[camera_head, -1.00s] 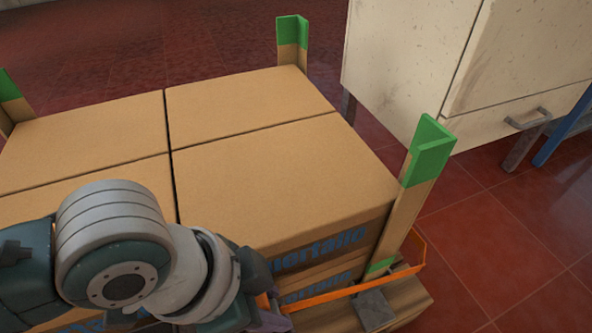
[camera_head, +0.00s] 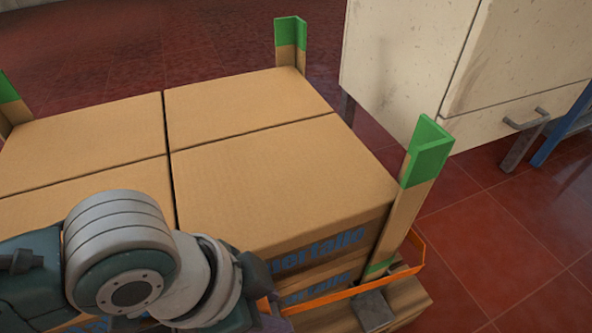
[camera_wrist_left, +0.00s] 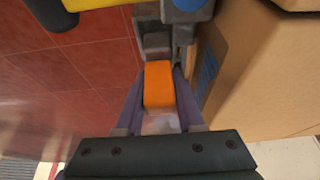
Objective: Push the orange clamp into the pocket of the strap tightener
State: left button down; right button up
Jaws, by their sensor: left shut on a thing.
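The orange clamp (camera_wrist_left: 158,86) is between the purple fingers of my left gripper (camera_wrist_left: 159,92) in the left wrist view, and the gripper is shut on it. The clamp's far end is up against or very close to a grey metal part (camera_wrist_left: 155,42), which looks like the strap tightener; I cannot tell whether any of the clamp is inside its pocket. In the head view my left arm covers most of the gripper and the clamp. The right gripper is not seen.
Cardboard boxes (camera_head: 285,175) stand stacked on a pallet, with green-topped corner posts (camera_head: 427,155) and an orange strap (camera_head: 330,296) around them. A grey block (camera_head: 372,310) sits on the strap near the corner. A cream cabinet (camera_head: 425,70) stands behind on red tiles.

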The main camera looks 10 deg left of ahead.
pick_arm(q)
jog(key=shift+f+b, duration=1.1)
jog(key=shift+f, duration=0.6)
jog(key=shift+r+p, duration=1.8)
jog(key=shift+p, duration=0.4)
jog(key=shift+f, duration=0.15)
jog(key=shift+f+b, duration=1.4)
jog(key=shift+f, duration=0.3)
jog(key=shift+r+p, duration=1.85)
jog(key=shift+p, duration=0.3)
jog(key=shift+f, duration=0.2)
